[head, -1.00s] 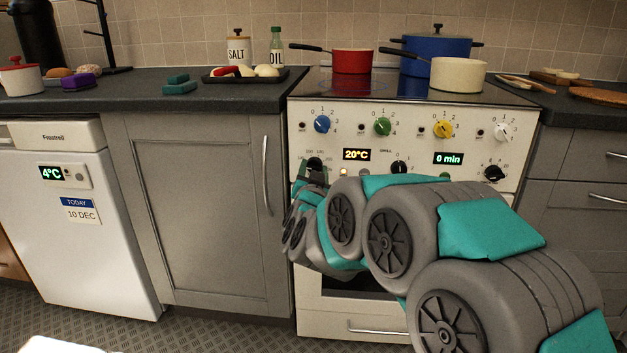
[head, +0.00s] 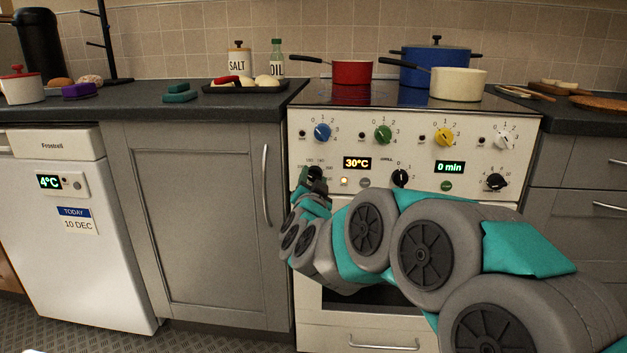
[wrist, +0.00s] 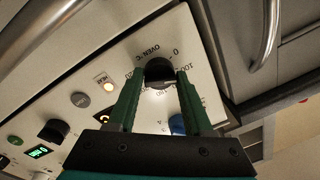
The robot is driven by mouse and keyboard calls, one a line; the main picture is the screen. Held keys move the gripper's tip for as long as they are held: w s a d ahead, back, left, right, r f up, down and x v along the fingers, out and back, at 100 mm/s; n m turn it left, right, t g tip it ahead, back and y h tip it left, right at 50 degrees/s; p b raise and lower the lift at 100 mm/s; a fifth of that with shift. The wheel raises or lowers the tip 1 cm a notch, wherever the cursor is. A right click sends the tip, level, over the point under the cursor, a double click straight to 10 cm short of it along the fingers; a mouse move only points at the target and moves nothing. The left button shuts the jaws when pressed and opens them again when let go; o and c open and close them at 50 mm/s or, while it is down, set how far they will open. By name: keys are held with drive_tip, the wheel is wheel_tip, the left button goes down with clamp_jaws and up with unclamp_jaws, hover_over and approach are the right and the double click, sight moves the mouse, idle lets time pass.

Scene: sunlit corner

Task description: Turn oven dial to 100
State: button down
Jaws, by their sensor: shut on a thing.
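The black oven dial (wrist: 158,72) is on the cream panel, marked "OVEN °C" in the wrist view. My gripper (wrist: 157,92) is shut on the dial, one green finger on each side. In the head view my gripper (head: 314,182) is at the panel's left end and mostly covers the dial. The oven display (head: 357,164) reads 30°C. A small amber light (head: 344,182) is lit below it and also shows in the wrist view (wrist: 109,87). The dial's pointer is too unclear to read.
Blue (head: 322,132), green (head: 383,134), yellow (head: 444,137) and white (head: 504,141) knobs line the upper panel. A black grill knob (head: 400,178) and a timer display (head: 450,167) reading 0 min are to the right. A cabinet handle (head: 266,180) is left of the stove.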

drive_tip(key=shift+c, duration=1.8)
unclamp_jaws()
drive_tip(key=shift+d, duration=0.15)
drive_tip(key=shift+s, duration=0.1)
drive_tip(key=shift+s, duration=0.6)
drive_tip(key=s, duration=0.6)
drive_tip(key=shift+s+f, duration=0.2)
drive_tip(key=shift+f, duration=0.05)
